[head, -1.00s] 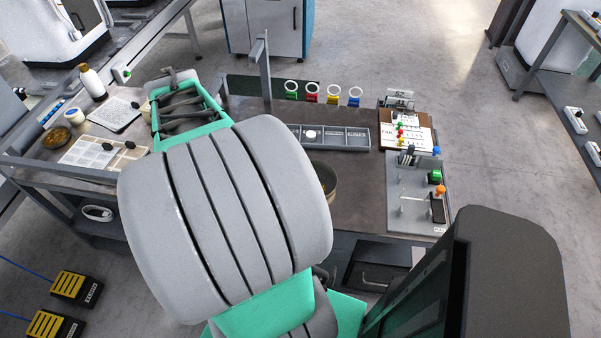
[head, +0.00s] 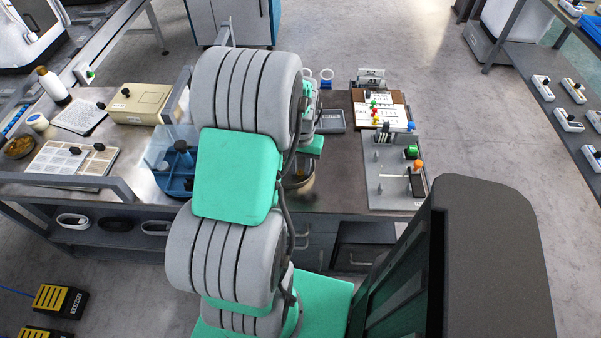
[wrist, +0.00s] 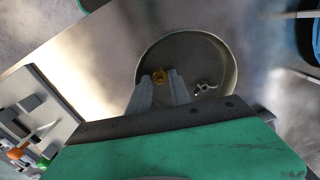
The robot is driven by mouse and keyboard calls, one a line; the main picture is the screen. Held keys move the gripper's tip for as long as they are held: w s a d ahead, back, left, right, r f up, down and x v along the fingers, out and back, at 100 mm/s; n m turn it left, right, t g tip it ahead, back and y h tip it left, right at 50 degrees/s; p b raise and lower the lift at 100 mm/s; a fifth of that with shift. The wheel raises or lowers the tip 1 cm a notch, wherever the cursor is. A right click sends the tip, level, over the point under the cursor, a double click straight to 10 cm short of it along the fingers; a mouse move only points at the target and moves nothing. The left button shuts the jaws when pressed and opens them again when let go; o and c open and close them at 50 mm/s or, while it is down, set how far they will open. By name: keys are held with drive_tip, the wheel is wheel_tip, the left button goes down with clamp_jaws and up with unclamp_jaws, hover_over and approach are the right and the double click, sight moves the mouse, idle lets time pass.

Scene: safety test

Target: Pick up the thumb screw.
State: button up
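A round bowl (wrist: 228,60) lies under my gripper in the wrist view; its edge also shows in the head view (head: 303,181), mostly behind my arm. Inside are a small round brass-coloured piece (wrist: 160,76) and a small silver piece with wing-like arms (wrist: 205,88). I cannot tell for certain which is the thumb screw; both are small. My gripper (wrist: 160,84) is open, its two grey fingers apart and pointing into the bowl area. The brass piece shows between the fingertips, and the silver piece is right of them. No contact is visible. In the head view my arm hides the fingers.
A grey fixture plate (head: 384,196) with coloured knobs stands to the right on the bench. A blue tray (head: 160,158) with dark items is left of my arm. A grey tray (head: 332,121) and a beige box (head: 128,104) are farther back.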

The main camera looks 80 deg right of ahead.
drive_tip(key=shift+f, duration=0.3)
clamp_jaws()
drive_tip(key=shift+r, duration=0.15)
